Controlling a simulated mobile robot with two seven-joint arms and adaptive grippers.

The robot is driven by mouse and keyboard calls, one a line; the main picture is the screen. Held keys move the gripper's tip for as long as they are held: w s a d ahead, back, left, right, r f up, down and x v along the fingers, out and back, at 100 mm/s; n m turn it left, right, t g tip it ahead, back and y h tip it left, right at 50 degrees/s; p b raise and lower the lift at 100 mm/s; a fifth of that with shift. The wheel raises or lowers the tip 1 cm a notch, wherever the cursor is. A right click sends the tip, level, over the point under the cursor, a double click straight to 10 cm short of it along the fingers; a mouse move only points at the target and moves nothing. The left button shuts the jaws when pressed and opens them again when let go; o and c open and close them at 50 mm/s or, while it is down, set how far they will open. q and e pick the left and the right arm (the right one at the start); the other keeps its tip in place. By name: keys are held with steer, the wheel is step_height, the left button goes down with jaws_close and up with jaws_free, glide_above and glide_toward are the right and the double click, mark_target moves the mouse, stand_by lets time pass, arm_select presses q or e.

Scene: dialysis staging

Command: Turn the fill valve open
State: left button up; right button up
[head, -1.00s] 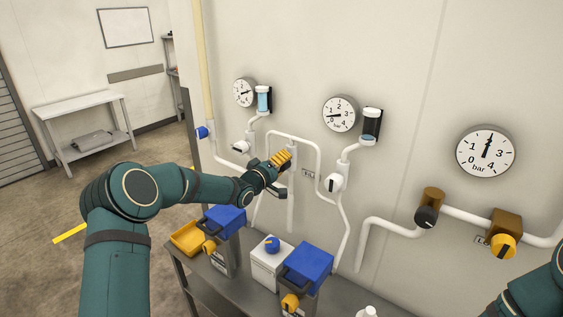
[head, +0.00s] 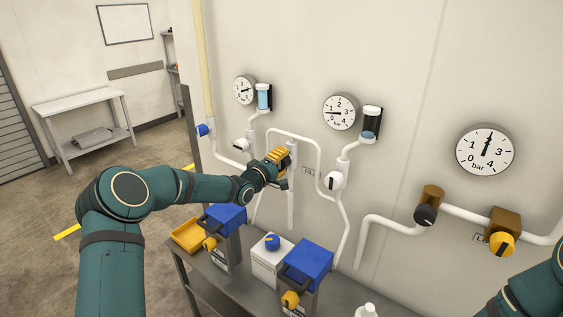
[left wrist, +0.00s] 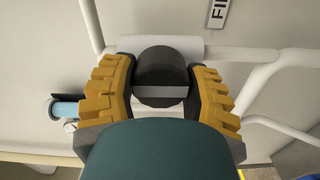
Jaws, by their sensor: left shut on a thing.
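My left gripper (head: 282,158) is at the vertical white pipe on the wall, beside a small label. In the left wrist view its yellow-padded fingers (left wrist: 164,92) are shut on the fill valve (left wrist: 160,75), a round black knob with a pale grey bar lying level across the picture. A plate there shows the letters "FI", cut off by the edge. In the head view the gripper hides the knob. The middle gauge (head: 339,113) and the sight glass (head: 370,123) with blue liquid low in it are to the right. My right gripper is outside the frame.
White-handled valves (head: 333,181) and pipes run along the wall. Further right are a black knob (head: 425,215), a yellow knob (head: 502,244) and a large gauge (head: 485,150). Below, a grey bench (head: 341,296) holds blue-topped units (head: 308,265), a white box (head: 270,262) and a yellow tray (head: 187,236).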

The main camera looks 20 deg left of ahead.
arm_select(q)
steer(key=o, duration=1.2)
steer(key=v, duration=1.2)
steer(key=shift+s, duration=0.1)
